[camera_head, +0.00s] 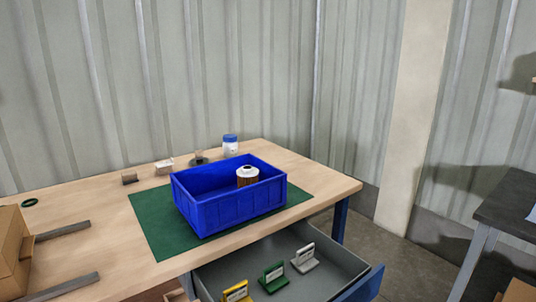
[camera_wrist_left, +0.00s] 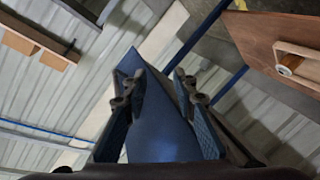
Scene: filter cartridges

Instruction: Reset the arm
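My left gripper (camera_wrist_left: 156,88) shows in the left wrist view with its two dark fingers spread apart. A blue panel (camera_wrist_left: 153,125) shows between and beyond the fingers; I cannot tell how far away it is, and no grip on it is visible. Neither gripper shows in the head view, and my right gripper is in no view. In the head view a blue bin (camera_head: 238,208) stands on a green mat (camera_head: 151,225) on the wooden table. A brown filter cartridge with a white top (camera_head: 247,177) stands inside the bin.
A grey drawer with a blue front (camera_head: 362,284) is open below the table. It holds yellow (camera_head: 237,293), green (camera_head: 273,277) and grey (camera_head: 304,259) label stands. A blue-lidded jar (camera_head: 230,144) stands at the back. Cardboard boxes (camera_head: 12,250) are at left, a dark table (camera_head: 508,212) at right.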

